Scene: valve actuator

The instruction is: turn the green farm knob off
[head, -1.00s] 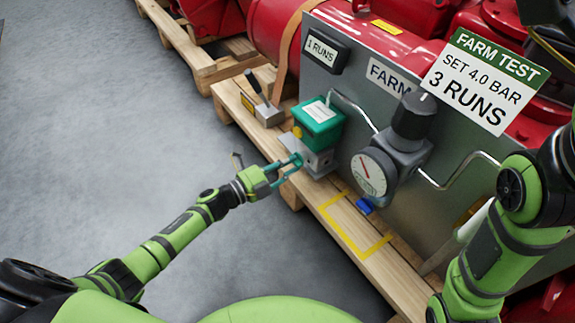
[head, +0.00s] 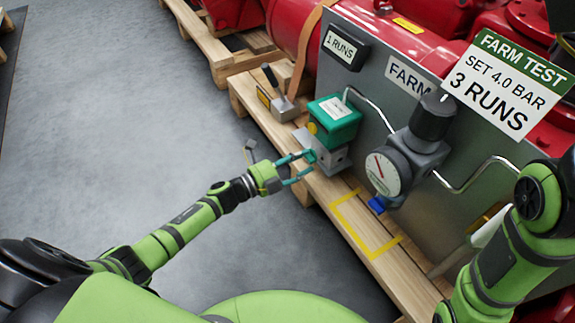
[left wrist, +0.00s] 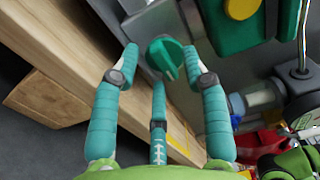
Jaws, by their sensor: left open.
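The green farm knob (left wrist: 165,57) shows in the left wrist view as a round knob with a raised grip bar, on the grey face of a valve block. A green box with a yellow button sits above that block; in the head view the box (head: 333,118) stands on the pallet. My left gripper (head: 306,164) is open at the block's near side. In the left wrist view its teal fingers (left wrist: 158,75) are spread around the knob's sides, with gaps; I cannot tell if any touches. In the head view the fingers largely hide the knob. My right gripper is out of view.
A pressure gauge (head: 384,172) with a black regulator knob (head: 432,117) is right of the green box. A lever switch (head: 282,108) stands to its left. The grey panel (head: 385,85) rises behind. Open floor (head: 130,120) lies left of the wooden pallet (head: 345,222).

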